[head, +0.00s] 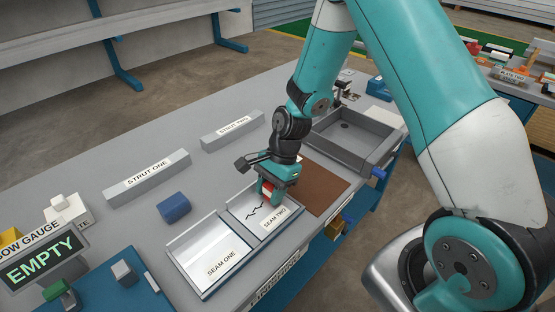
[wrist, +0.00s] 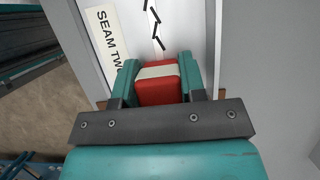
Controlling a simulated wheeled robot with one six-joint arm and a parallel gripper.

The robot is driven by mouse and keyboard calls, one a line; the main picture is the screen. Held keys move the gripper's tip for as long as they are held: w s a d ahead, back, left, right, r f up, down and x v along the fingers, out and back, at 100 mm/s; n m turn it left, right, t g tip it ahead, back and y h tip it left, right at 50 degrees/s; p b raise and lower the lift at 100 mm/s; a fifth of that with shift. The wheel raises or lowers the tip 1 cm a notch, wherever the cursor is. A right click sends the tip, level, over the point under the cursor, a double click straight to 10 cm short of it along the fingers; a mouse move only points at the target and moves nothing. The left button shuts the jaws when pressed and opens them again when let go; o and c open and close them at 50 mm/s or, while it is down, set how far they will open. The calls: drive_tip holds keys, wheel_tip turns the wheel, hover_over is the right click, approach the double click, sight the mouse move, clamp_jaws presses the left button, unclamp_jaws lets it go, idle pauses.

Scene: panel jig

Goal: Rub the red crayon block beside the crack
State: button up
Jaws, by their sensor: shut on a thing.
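My gripper (head: 269,189) is shut on the red crayon block, low over the right end of the tray section labelled SEAM TWO. In the wrist view the red crayon block (wrist: 158,84) has a pale band and sits between the two teal fingers. The crack (wrist: 156,25) is a black zigzag line on the white panel, just ahead of the block. It also shows in the head view (head: 254,211), left of my gripper. I cannot tell whether the block touches the panel. The SEAM TWO label (wrist: 108,38) lies beside the crack.
The SEAM ONE section (head: 215,262) adjoins on the left. A brown mat (head: 322,186) and a grey open tray (head: 350,140) lie to the right. A blue block (head: 174,208) and the grey STRUT ONE (head: 148,178) and STRUT TWO (head: 232,129) bars stand behind. A gauge reads EMPTY (head: 40,259).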

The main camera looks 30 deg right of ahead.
drive_tip(key=shift+w+d, duration=0.25)
drive_tip(key=shift+d, duration=0.55)
drive_tip(key=shift+w+d+r+p, duration=0.1)
drive_tip(key=shift+d+r+p, duration=0.1)
drive_tip(key=shift+r+p, duration=0.3)
wheel_tip(320, 180, up, 2)
drive_tip(key=shift+a+r+p, duration=0.1)
drive_tip(key=shift+r+p, duration=0.1)
drive_tip(key=shift+p, duration=0.6)
wheel_tip(320, 180, up, 5)
drive_tip(key=p, duration=0.5)
drive_tip(key=shift+f, duration=0.1)
